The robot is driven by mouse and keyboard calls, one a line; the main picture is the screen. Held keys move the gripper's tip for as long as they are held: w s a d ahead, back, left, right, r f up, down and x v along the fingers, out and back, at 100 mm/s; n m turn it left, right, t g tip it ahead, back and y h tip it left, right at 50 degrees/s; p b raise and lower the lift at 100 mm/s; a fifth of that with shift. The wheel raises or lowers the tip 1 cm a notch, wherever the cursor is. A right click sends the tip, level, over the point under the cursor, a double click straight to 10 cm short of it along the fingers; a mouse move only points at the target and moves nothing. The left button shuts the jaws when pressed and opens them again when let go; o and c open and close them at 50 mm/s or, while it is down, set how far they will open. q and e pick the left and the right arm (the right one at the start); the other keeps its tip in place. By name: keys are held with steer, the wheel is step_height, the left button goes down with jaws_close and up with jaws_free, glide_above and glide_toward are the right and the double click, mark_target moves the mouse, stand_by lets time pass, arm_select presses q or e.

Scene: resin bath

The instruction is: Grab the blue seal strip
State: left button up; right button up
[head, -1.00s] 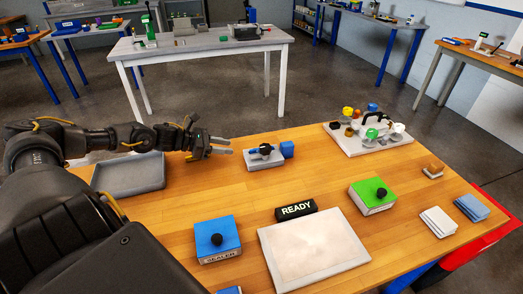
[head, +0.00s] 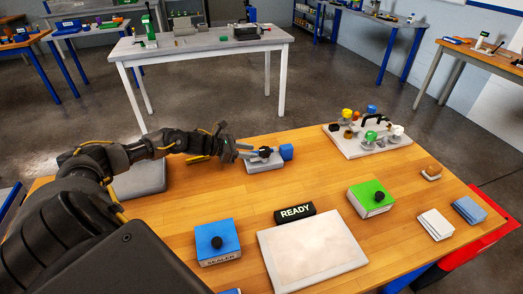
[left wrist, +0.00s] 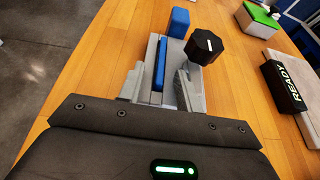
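The blue seal strip (left wrist: 160,63) shows in the left wrist view as a narrow upright bar on a small grey fixture (left wrist: 176,93). A black knob (left wrist: 204,46) stands on the fixture to its right. My left gripper (head: 243,152) is at the left end of the fixture (head: 266,164) in the head view. In the left wrist view its fingers (left wrist: 160,84) are spread to either side of the strip's near end, and nothing is gripped. In the head view I cannot make out the strip clearly. My right gripper is not in view.
A blue block (head: 286,152) stands just beyond the fixture. A grey tray (head: 140,180) lies under my left arm. A blue sealer box (head: 217,236), a READY sign (head: 295,212), a pale plate (head: 312,252) and a green box (head: 371,195) sit nearer. A board with knobs (head: 368,141) stands far right.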

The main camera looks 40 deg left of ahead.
arm_select(q)
steer(key=shift+w+d+f, duration=0.15)
steer(key=shift+w+d, duration=0.1)
steer(key=shift+w, duration=0.05)
steer(key=shift+d+f, duration=0.15)
steer(key=shift+s+f, duration=0.1)
jaws_close()
